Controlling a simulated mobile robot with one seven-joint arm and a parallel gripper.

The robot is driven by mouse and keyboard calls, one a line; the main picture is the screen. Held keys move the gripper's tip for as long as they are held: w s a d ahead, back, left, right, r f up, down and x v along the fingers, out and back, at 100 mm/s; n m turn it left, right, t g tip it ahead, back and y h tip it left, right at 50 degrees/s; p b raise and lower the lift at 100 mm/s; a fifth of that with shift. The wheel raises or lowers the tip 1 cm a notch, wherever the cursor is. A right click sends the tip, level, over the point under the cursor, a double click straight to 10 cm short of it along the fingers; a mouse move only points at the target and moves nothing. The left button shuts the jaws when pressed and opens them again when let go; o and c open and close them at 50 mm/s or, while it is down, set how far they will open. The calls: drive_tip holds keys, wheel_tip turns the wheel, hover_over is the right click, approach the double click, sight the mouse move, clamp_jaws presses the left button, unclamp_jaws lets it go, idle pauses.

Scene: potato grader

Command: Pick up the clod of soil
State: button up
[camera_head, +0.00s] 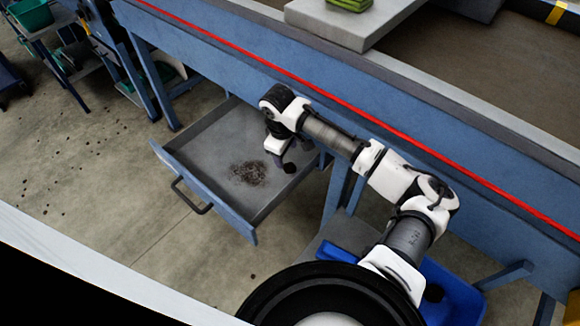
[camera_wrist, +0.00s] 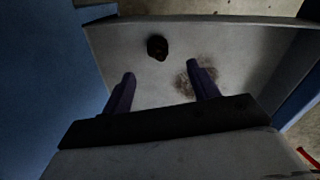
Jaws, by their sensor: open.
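The clod of soil (camera_wrist: 157,47), a small dark brown lump, lies on the grey floor of an open drawer in the wrist view. In the head view a dark lump that looks like the clod (camera_head: 290,168) shows beside my gripper (camera_head: 279,160), near the drawer's right side. In the wrist view my gripper (camera_wrist: 160,72) is open, with its two purple fingers apart and nothing between them. The clod lies beyond the fingertips, between their lines and a little nearer the left finger. How high the fingers are above the drawer floor is hard to tell.
The drawer (camera_head: 205,140) has low walls and a handle (camera_head: 190,197) on its front. Loose dirt (camera_head: 248,173) is spread on its floor; it also shows in the wrist view (camera_wrist: 183,84). A blue machine frame with a red line (camera_head: 330,107) runs above. A blue bin (camera_head: 462,292) stands at right.

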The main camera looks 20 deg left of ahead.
drive_tip(key=f, duration=0.2)
drive_tip(key=w+f+p, duration=0.1)
drive_tip(key=f, duration=0.5)
drive_tip(key=shift+w+d+f+p, duration=0.15)
drive_tip(key=shift+w+d+p, duration=0.1)
drive_tip(key=shift+p, duration=0.15)
drive_tip(key=c, duration=1.1)
drive_tip(key=shift+a, duration=0.1)
